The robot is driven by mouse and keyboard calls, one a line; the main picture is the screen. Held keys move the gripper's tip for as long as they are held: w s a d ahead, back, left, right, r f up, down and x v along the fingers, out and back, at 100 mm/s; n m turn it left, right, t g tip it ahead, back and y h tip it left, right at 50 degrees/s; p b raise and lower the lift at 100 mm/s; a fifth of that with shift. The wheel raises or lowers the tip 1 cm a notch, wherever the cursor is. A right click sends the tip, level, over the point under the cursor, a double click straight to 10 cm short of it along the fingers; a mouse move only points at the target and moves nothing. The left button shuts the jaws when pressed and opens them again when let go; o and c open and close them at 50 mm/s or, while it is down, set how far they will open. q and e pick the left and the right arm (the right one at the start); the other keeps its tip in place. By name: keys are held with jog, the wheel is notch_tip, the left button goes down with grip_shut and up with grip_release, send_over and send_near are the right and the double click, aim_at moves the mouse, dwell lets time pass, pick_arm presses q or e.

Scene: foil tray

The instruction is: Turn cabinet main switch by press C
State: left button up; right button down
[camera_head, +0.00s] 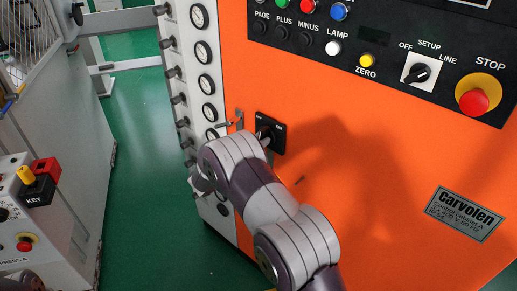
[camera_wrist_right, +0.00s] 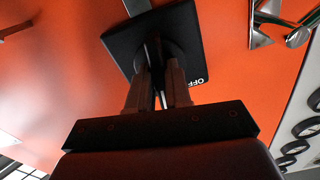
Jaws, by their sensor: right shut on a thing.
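The main switch (camera_head: 277,127) is a black square plate with a knob, low on the orange cabinet (camera_head: 340,120). In the right wrist view the switch plate (camera_wrist_right: 190,30) appears tilted, with OFF at its lower right corner. My right gripper (camera_wrist_right: 158,75) is shut on the switch knob, its two fingers close together against it. In the head view my right wrist and arm cover most of this gripper and part of the switch. The knob's exact angle is hard to tell. My left gripper is not in view.
A control panel (camera_head: 380,42) with coloured buttons, a setup selector (camera_head: 420,71) and a red stop button (camera_head: 474,102) is above. Several gauges (camera_head: 203,52) line the white strip at left. A small metal latch (camera_head: 238,119) is beside the switch. A press with a KEY box (camera_head: 38,191) stands left across green floor.

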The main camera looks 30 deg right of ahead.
jog(key=shift+f+m+b, duration=0.15)
jog(key=shift+m+b, duration=3.2)
jog(key=shift+m, duration=0.05)
jog(key=c, duration=1.1)
grip_release()
jog(key=shift+c, duration=0.2)
jog(key=shift+a, duration=0.1)
jog(key=b+v, duration=0.1)
jog(key=v, duration=1.1)
jog(key=shift+a, duration=0.25)
